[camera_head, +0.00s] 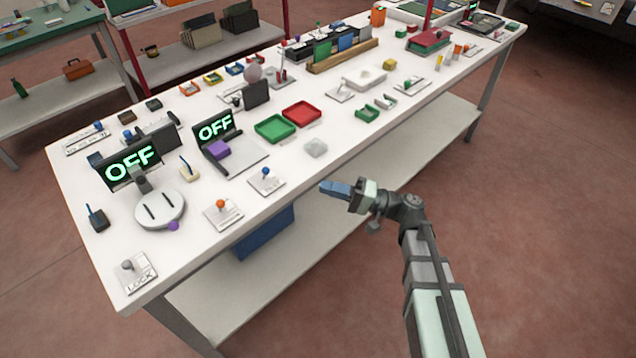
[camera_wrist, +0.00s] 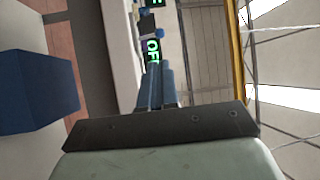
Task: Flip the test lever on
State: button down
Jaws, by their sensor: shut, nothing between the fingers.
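My gripper (camera_head: 334,188) is shut and empty, in front of the table's near edge, apart from the levers. Its blue fingers are together in the wrist view (camera_wrist: 160,88). A blue-knobbed lever (camera_head: 266,172) stands on a white plate left of the gripper. An orange-knobbed lever (camera_head: 220,205) stands on another plate further left. A grey lever on a plate marked LOCK (camera_head: 136,274) is at the front left corner. I cannot tell which is the test lever. Two screens, one at the left (camera_head: 131,163) and one nearer the middle (camera_head: 215,128), read OFF in green.
The white table (camera_head: 330,165) holds a round white dial (camera_head: 159,209), green (camera_head: 274,127) and red (camera_head: 302,114) trays, and a grey translucent block (camera_head: 316,148) near the edge. A blue bin (camera_head: 264,233) stands below. The space around my gripper in front of the table is clear.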

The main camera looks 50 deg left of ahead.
aim_at(265, 174)
jog(key=x, duration=1.2)
jog(key=shift+s+a+r, duration=0.1)
jog(key=shift+s+a, duration=0.05)
jog(key=shift+a, duration=0.1)
jog(key=shift+a+r+m+t, duration=0.15)
jog(key=shift+r+m+t, duration=0.1)
jog(key=shift+m+t, duration=0.05)
jog(key=shift+a+r+m+t+h, duration=0.5)
jog(key=shift+h, duration=0.5)
jog(key=a+h, duration=0.1)
jog(key=r+m+t+h, duration=0.1)
jog(key=shift+a+m+h, duration=0.3)
jog(key=shift+a, duration=0.1)
jog(key=shift+d+f, duration=0.1)
jog(key=shift+r, duration=0.8)
